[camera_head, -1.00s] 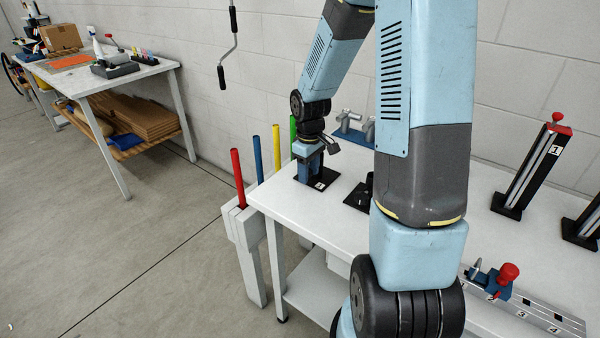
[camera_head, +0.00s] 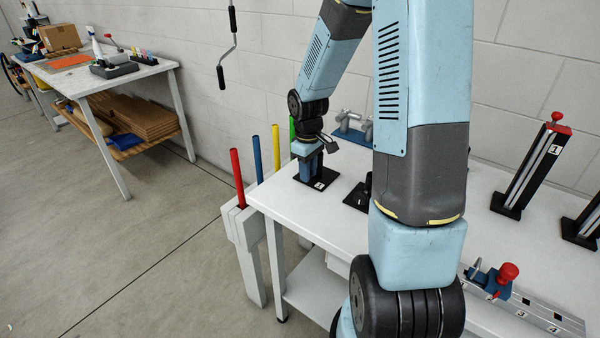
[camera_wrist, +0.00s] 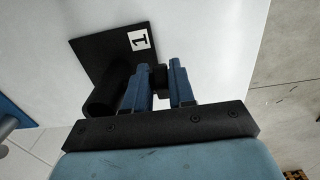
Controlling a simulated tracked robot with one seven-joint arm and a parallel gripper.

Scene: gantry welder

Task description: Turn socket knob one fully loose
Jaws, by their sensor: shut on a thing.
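Socket one is a black square base plate (camera_head: 326,178) with a white label "1", on the white table near its left end. In the wrist view its plate (camera_wrist: 88,48) and a short black tube (camera_wrist: 104,98) show beside my fingers. A small dark knob (camera_wrist: 159,76) sits at the side of the tube, between my two blue fingers. My gripper (camera_wrist: 161,72) is shut on this knob. In the head view my gripper (camera_head: 311,168) points down at the socket and hides the tube and knob.
A second black socket (camera_head: 360,196) stands to the right, partly behind my arm. Red (camera_head: 237,178), blue (camera_head: 257,158), yellow and green rods stand in a holder off the table's left end. A blue-grey fixture (camera_head: 352,128) is behind. A numbered rail (camera_head: 530,308) lies front right.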

